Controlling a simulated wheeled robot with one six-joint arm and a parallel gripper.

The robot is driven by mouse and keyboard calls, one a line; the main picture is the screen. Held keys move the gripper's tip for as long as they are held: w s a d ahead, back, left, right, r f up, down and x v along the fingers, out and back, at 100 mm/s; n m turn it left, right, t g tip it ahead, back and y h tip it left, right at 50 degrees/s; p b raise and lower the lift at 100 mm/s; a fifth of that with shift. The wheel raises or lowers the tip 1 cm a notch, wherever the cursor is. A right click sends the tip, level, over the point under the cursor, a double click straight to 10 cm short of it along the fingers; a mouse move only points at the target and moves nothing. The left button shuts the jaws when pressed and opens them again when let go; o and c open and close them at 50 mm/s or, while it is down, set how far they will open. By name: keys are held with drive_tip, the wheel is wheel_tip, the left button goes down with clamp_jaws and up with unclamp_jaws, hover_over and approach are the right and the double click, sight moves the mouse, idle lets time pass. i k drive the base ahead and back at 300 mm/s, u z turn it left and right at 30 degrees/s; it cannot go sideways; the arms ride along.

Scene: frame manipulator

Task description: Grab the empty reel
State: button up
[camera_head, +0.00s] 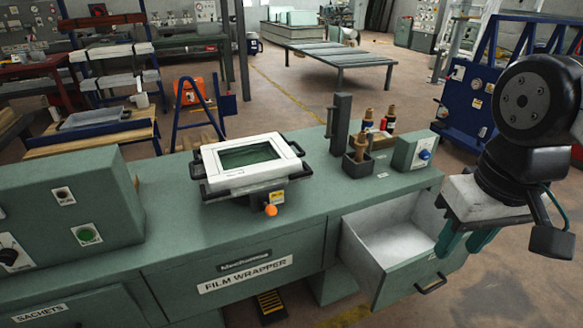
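I cannot pick out an empty reel with certainty. A brown, spool-like piece (361,140) stands upright in a small dark square holder (358,164) on the green bench; it is too small to tell whether it is a reel. My gripper (464,241) hangs at the right, pointing down, by the right end of the open drawer (383,279). Its two teal fingers are apart, with nothing seen between them. The part of the drawer's pale inside that shows looks empty; its near corner is hidden by the front panel.
The green film wrapper bench (320,205) carries a white-framed unit (250,161), a dark post (340,118), a wooden tray with several small bottles (374,138) and a control box with a blue knob (413,151). A larger control box (70,215) stands left. Floor at lower right is clear.

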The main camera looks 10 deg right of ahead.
sight(361, 142)
drive_tip(key=u, duration=0.45)
drive_tip(key=k, duration=0.65)
drive_tip(key=u, duration=0.5)
drive_tip(key=i, duration=1.2)
drive_tip(key=z, duration=1.35)
drive_tip(key=i, duration=0.9)
drive_tip(key=z, duration=1.05)
